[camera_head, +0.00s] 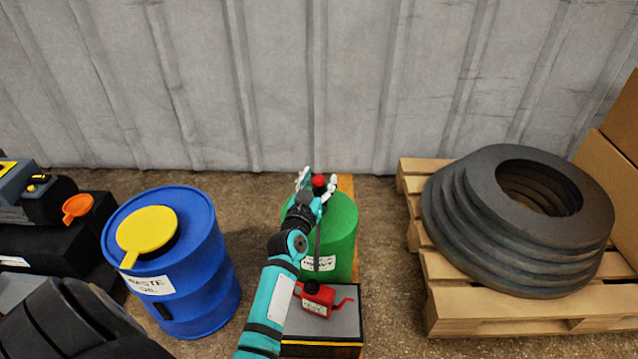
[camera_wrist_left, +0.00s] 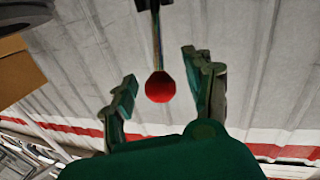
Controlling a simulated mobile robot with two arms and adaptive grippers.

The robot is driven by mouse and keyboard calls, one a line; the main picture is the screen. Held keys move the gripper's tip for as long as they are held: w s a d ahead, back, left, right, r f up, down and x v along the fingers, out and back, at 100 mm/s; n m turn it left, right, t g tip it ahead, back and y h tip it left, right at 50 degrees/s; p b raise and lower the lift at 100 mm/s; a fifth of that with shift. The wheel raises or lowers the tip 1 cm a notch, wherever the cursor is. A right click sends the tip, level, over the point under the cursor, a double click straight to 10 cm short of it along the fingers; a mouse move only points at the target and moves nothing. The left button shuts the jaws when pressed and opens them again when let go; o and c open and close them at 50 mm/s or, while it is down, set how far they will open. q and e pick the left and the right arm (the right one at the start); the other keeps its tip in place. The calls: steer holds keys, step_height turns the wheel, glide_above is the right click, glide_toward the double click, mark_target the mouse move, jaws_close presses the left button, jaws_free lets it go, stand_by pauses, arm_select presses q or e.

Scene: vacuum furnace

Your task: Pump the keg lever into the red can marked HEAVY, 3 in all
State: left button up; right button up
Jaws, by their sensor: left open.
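The green keg (camera_head: 341,226) stands near the wall with a white label on its front. Its lever ends in a red ball knob (camera_head: 319,181), which also shows in the left wrist view (camera_wrist_left: 160,87). My left gripper (camera_head: 316,180) is open at the top of the keg, with its fingers on either side of the red knob. In the left wrist view the fingers stand apart from the knob. The red can (camera_head: 318,299) sits in front of the keg on a grey-topped stand (camera_head: 344,322). A white label is on it, and my arm passes close beside it. My right gripper does not show.
A blue waste oil drum (camera_head: 190,262) with a yellow lid (camera_head: 147,230) stands on the left. A wooden pallet (camera_head: 470,312) with stacked black tires (camera_head: 520,225) is on the right. A corrugated wall (camera_head: 300,85) closes the back. Bare floor lies between keg and pallet.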

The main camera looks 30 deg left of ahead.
arm_select(q)
steer(key=c, duration=1.1)
steer(key=shift+f, duration=0.1)
